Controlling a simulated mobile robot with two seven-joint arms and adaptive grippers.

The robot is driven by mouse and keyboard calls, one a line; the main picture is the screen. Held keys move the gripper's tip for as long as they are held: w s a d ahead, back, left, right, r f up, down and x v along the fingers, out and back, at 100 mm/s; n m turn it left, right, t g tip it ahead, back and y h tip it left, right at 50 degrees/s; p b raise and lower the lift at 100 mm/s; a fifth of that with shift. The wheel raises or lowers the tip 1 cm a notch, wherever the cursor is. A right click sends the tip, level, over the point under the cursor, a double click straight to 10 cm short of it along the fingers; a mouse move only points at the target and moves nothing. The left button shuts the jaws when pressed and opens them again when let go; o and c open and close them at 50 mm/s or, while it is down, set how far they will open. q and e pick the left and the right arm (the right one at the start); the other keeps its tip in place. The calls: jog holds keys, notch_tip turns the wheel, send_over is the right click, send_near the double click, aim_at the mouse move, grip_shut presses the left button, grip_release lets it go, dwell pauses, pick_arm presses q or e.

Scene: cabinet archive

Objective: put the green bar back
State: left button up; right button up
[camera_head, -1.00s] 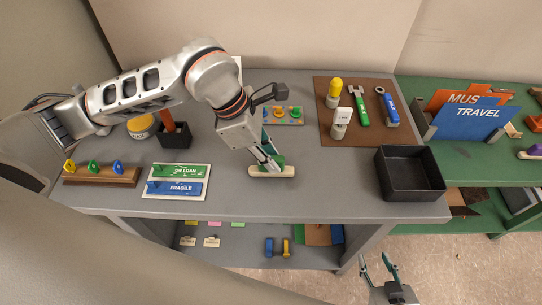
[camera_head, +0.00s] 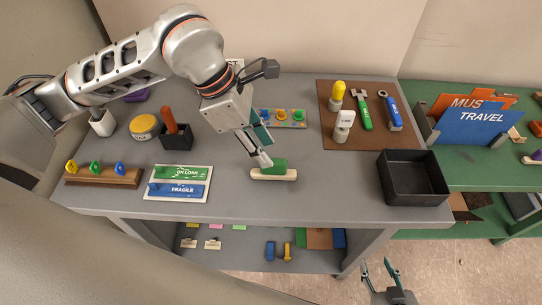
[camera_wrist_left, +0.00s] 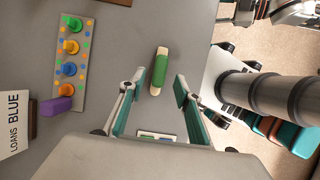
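The green bar (camera_head: 279,165) lies on a cream, round-ended base (camera_head: 273,175) on the grey table, in front of the peg board. In the left wrist view the green bar (camera_wrist_left: 159,71) sits along the middle of the cream base, whose ends stick out. My left gripper (camera_head: 259,150) is above and just behind the bar. In the wrist view its fingers (camera_wrist_left: 158,85) are spread and empty, apart from the bar. My right gripper (camera_head: 380,268) is low at the front, off the table, with its fingers apart and empty.
A board with green ON LOAN and blue FRAGILE plates (camera_head: 178,197) lies to the left. A wooden rack (camera_head: 103,181) with coloured pegs stands further left. A black tray (camera_head: 413,198) is at the right, a brown tool mat (camera_head: 349,142) behind it. Table around the bar is clear.

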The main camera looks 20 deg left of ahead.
pick_arm(q)
jog(key=v, duration=0.6)
jog(key=shift+r, duration=0.2)
jog(key=shift+s+a, duration=0.1)
